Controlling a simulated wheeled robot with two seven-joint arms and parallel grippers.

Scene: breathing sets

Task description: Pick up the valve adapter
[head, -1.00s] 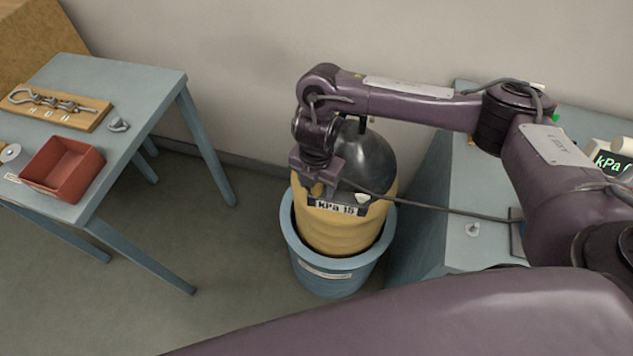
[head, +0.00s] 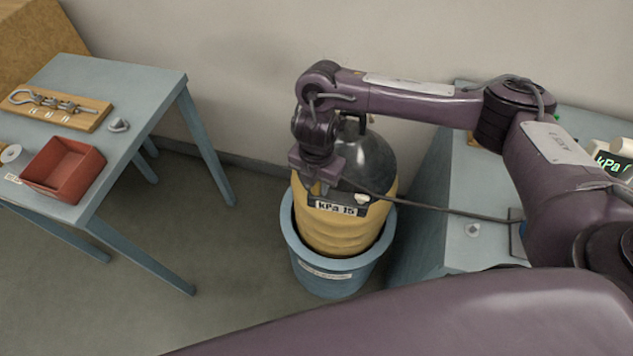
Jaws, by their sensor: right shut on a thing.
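My right gripper (head: 318,188) points down in front of the yellow cylinder (head: 335,232) with a dark grey top. It is shut on a small brass-coloured piece, apparently the valve adapter, which is mostly hidden by the fingers and the cylinder behind. I cannot tell whether the piece touches the cylinder. Right beside the gripper is a gauge (head: 340,208) reading "kPa 15" on the cylinder's front. My left gripper is out of view.
The cylinder stands in a blue tub (head: 330,280). A dark hose (head: 440,209) runs from the gauge area to the blue-grey stand (head: 425,215) at right. The left table (head: 140,80) holds a red bin (head: 62,166), a wooden board (head: 60,112) and a small grey fitting (head: 118,125).

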